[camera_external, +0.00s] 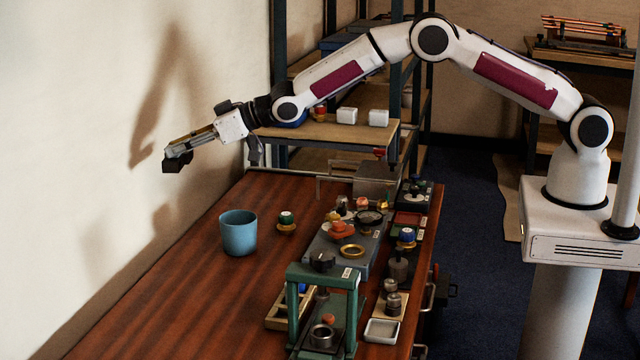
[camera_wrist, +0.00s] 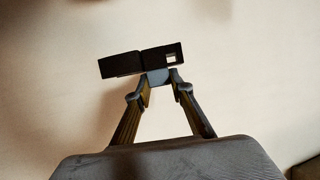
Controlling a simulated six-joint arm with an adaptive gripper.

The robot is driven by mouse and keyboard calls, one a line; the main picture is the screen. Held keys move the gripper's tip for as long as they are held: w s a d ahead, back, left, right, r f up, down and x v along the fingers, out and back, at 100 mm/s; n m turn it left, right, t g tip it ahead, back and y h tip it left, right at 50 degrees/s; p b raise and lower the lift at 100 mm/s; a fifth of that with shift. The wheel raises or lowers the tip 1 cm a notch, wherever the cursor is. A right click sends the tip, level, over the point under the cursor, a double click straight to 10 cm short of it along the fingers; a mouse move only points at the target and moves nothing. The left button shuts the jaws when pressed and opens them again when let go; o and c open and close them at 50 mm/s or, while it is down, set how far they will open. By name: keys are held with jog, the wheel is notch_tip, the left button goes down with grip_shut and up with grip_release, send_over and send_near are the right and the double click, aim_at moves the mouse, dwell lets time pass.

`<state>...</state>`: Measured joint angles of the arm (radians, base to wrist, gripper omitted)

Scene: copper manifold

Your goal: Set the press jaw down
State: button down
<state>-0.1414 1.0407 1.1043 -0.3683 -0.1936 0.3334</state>
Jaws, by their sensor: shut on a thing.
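The press jaw looks like a small black block with a square hole near one end; it shows in the wrist view (camera_wrist: 125,65) and in the external view (camera_external: 176,163). My gripper (camera_external: 184,152) is shut on it, and its fingertips (camera_wrist: 158,78) meet at the jaw's near side in the wrist view. The arm reaches out to the left, holding the jaw in the air near the pale wall, above and beyond the table's far left edge. The fingertips partly cover the jaw.
The wooden table (camera_external: 180,290) has free room on its left side. A green press frame (camera_external: 322,276) and several fittings crowd the right side. A shelf (camera_external: 330,130) stands behind.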

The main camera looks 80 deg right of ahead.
jog(key=s+a+f+n+g+y, duration=0.2)
jog(key=s+a+n+y, duration=0.1)
jog(key=a, duration=0.5)
jog(key=s+a+f+n+g+y, duration=0.1)
jog(key=s+a+n+g+y, duration=0.2)
jog(key=a, duration=0.4)
jog(key=s+a+f+n+g+y, duration=0.3)
jog(key=s+a+f+n, duration=0.2)
jog(key=s+f, duration=0.3)
jog(key=shift+a+y, duration=0.4)
jog(key=shift+f, duration=0.15)
jog(key=shift+w+f, duration=0.1)
jog(key=shift+f, duration=2.95)
jog(key=shift+f, duration=1.9)
jog(key=shift+f, duration=0.15)
